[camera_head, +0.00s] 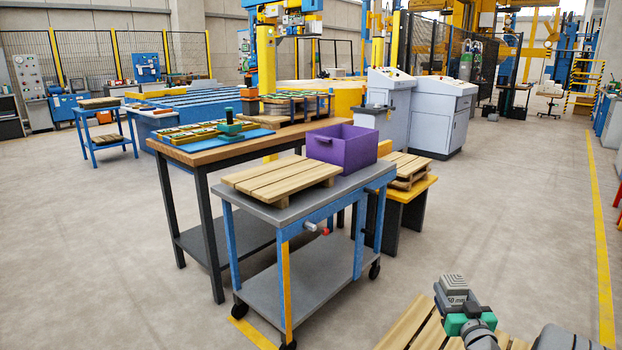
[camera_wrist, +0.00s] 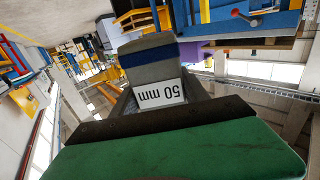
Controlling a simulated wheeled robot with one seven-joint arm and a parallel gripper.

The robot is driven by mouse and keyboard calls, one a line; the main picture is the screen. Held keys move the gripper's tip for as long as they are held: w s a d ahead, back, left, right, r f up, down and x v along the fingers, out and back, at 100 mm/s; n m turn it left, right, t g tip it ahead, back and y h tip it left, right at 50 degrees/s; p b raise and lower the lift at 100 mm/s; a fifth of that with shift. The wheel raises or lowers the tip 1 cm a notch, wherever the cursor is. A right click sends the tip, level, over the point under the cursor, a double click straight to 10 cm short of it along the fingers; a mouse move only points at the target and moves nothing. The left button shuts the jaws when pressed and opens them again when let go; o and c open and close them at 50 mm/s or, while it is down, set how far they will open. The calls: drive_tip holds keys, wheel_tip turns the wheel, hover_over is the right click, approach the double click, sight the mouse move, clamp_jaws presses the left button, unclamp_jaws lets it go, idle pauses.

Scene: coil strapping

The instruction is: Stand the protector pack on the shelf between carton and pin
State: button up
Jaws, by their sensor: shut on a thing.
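The protector pack (camera_head: 453,290) is a grey block with a white "50 mm" label. My gripper (camera_head: 465,310) is shut on it and holds it at the lower right of the head view, over a slatted wooden pallet top. In the wrist view the pack (camera_wrist: 150,62) shows a dark blue band and an upside-down label, between the jaws (camera_wrist: 160,98). I cannot pick out the carton, the pin or their shelf for certain in either view.
A grey-topped blue cart (camera_head: 275,215) with a lower shelf carries a wooden pallet (camera_head: 283,178) and a purple bin (camera_head: 342,150). A red-tipped part (camera_head: 325,231) sticks out from its side. A workbench stands behind. Open floor lies to the right.

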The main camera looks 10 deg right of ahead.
drive_tip(key=s+a+r+n+y, duration=0.1)
drive_tip(key=a+r+y, duration=0.1)
drive_tip(key=a+r, duration=0.4)
drive_tip(key=a+r+n+y, duration=0.2)
drive_tip(key=a+r, duration=0.2)
drive_tip(key=a, duration=0.4)
drive_tip(key=s+a+r+n+y, duration=0.15)
drive_tip(key=s+a, duration=0.25)
drive_tip(key=a, duration=0.4)
drive_tip(key=s+a+r+n+y, duration=0.1)
drive_tip(key=s+a+r+y, duration=0.1)
drive_tip(key=s+a, duration=0.35)
drive_tip(key=w+r+p, duration=0.2)
drive_tip(key=r+p, duration=0.5)
drive_tip(key=p, duration=0.7)
drive_tip(key=w+a+r+p, duration=0.1)
drive_tip(key=w+r+p, duration=0.1)
drive_tip(key=r+p, duration=0.6)
drive_tip(key=p, duration=0.6)
drive_tip(key=shift+w+a+r+g+p, duration=0.2)
drive_tip(key=shift+w+a+g+p, duration=0.1)
drive_tip(key=shift+w+p, duration=0.1)
drive_tip(key=shift+f+m, duration=0.1)
drive_tip(key=shift+m, duration=0.15)
